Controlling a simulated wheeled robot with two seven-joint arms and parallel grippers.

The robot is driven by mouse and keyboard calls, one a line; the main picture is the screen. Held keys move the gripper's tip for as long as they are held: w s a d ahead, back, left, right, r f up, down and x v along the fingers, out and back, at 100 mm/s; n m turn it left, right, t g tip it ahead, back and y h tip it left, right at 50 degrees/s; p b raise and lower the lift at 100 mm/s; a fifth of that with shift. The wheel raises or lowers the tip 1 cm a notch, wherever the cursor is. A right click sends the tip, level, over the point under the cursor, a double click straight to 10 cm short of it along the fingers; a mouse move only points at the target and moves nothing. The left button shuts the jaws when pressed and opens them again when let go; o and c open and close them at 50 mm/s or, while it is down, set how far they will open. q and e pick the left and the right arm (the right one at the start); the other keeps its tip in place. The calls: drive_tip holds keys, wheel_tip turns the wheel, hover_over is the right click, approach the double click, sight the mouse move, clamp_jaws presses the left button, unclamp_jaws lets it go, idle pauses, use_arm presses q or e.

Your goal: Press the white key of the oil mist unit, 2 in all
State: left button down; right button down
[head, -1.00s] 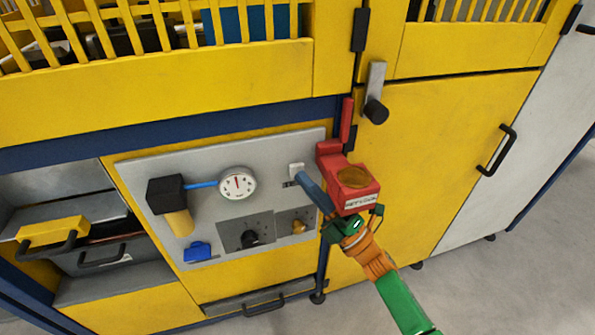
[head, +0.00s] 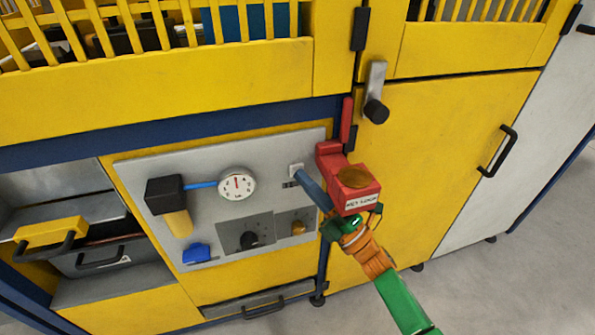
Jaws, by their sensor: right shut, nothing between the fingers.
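The oil mist unit is a grey panel (head: 137,170) on the yellow cabinet, with a round gauge (head: 237,184) and a black filter head with an amber bowl (head: 178,222). Its small white key (head: 295,168) is at the panel's right side. My right gripper (head: 299,174) comes in from the lower right with its slim blue-grey fingers shut and empty. The fingertips are at the lower edge of the white key and cover part of it. I cannot tell whether they touch it or whether the key is pushed in. My left gripper is not in view.
A red labelled box (head: 350,182) stands out just right of the panel, close beside my right gripper. A black knob (head: 249,239), a brass fitting (head: 298,228) and a blue part (head: 197,253) sit lower on the panel. A grey latch lever (head: 376,88) is above right.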

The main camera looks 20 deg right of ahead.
drive_tip(key=shift+s, duration=0.1)
drive_tip(key=shift+s+p, duration=0.4)
drive_tip(key=shift+s, duration=0.25)
drive_tip(key=s+p, duration=0.2)
drive_tip(key=s, duration=0.3)
drive_tip(key=shift+d, duration=0.15)
idle(0.5)
